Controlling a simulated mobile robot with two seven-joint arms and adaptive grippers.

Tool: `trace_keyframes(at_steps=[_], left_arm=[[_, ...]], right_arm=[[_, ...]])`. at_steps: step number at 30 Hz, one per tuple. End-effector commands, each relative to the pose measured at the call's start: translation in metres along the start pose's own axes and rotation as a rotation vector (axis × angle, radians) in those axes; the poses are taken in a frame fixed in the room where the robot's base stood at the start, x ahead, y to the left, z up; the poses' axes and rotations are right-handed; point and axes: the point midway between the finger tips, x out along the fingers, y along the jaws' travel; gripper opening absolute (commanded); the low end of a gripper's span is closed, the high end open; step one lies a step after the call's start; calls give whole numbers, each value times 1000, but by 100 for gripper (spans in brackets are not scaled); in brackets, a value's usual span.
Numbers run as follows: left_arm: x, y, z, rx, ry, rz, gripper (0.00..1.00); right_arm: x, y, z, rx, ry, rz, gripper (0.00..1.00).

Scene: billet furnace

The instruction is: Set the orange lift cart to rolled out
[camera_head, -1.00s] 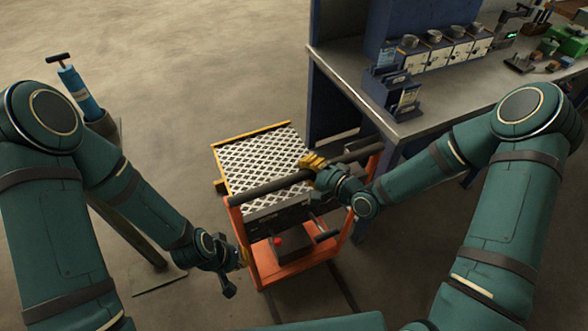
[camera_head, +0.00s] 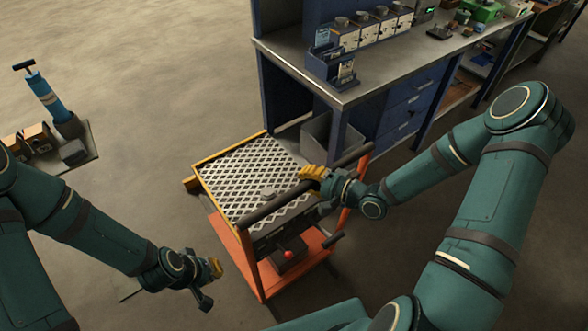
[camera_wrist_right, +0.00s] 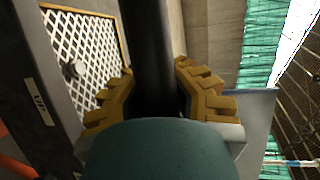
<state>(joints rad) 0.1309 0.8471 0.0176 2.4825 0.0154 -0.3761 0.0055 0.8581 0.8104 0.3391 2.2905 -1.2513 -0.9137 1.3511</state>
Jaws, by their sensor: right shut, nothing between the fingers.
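The orange lift cart (camera_head: 263,278) stands on the floor in front of me, with a patterned deck (camera_head: 240,175) and a dark handle bar (camera_head: 270,206) across its near side. A red knob (camera_head: 289,254) shows low on it. My right gripper (camera_head: 312,174) is at the bar's right part.
A workbench (camera_head: 345,97) with drawers stands behind and right of the cart. A grey bin (camera_head: 318,138) sits at its near end. A blue cylinder with a T-handle (camera_head: 47,97) stands on the left.

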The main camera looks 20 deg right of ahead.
Motion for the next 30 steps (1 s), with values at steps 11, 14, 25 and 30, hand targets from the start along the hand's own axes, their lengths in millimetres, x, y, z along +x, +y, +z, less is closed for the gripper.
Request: trace_keyframes(at_steps=[11, 14, 25, 30], left_arm=[[-10, 3, -1, 0, 0, 2, 0], [-10, 3, -1, 0, 0, 2, 0], [-10, 3, -1, 0, -1, 2, 0], [-10, 3, -1, 0, -1, 2, 0]], right_arm=[[-31, 1, 11, -9, -2, -14, 0], [-32, 1, 12, -11, -2, -15, 0], [-33, 2, 12, -10, -2, -14, 14], [-33, 3, 13, -6, -2, -10, 59]])
